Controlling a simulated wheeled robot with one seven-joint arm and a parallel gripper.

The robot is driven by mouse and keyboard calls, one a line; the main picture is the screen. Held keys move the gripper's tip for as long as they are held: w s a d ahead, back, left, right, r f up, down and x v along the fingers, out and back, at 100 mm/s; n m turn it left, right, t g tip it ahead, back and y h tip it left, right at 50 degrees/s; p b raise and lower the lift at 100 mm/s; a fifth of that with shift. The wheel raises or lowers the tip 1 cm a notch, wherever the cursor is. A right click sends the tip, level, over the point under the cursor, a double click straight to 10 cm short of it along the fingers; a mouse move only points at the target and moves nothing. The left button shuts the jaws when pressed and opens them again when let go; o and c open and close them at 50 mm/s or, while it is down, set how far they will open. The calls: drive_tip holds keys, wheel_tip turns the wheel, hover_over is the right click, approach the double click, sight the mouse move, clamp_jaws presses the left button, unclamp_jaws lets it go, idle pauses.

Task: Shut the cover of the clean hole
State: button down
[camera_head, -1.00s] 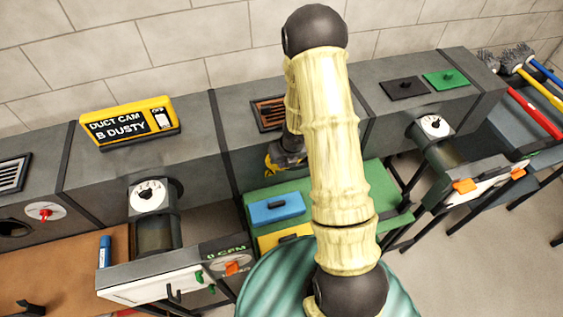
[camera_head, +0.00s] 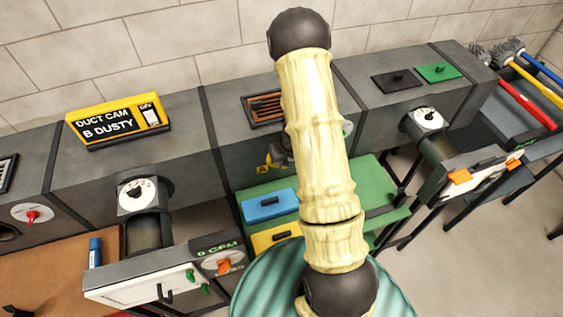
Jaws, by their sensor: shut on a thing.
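My gripper (camera_head: 277,157), yellow and black, is low at the front face of the middle grey duct section (camera_head: 225,128). My pale ribbed arm hides part of it. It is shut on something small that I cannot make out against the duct. No hole or cover can be told apart at the gripper. A dark round hole (camera_head: 8,233) shows at the left edge, in the left duct section beside a white dial with a red knob (camera_head: 34,216). A yellow sign (camera_head: 117,118) on the duct reads "DUCT CAM B DUSTY".
A blue box (camera_head: 268,206) and a yellow box (camera_head: 272,238) sit on the green bench (camera_head: 375,190) below the gripper. A black plate (camera_head: 397,82) and a green plate (camera_head: 438,72) lie on the duct top. Brushes (camera_head: 528,105) lie at the far right.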

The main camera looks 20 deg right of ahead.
drive_tip(key=shift+s+a+f, duration=0.25)
drive_tip(key=shift+a+f, duration=0.1)
drive_tip(key=shift+a, duration=0.05)
drive_tip(key=shift+r, duration=0.1)
drive_tip(key=shift+w+d+r+p, duration=0.1)
drive_tip(key=shift+w+r+p, duration=0.1)
drive_tip(key=shift+r+p, duration=0.55)
drive_tip(key=shift+d, duration=0.1)
drive_tip(key=shift+r, duration=0.15)
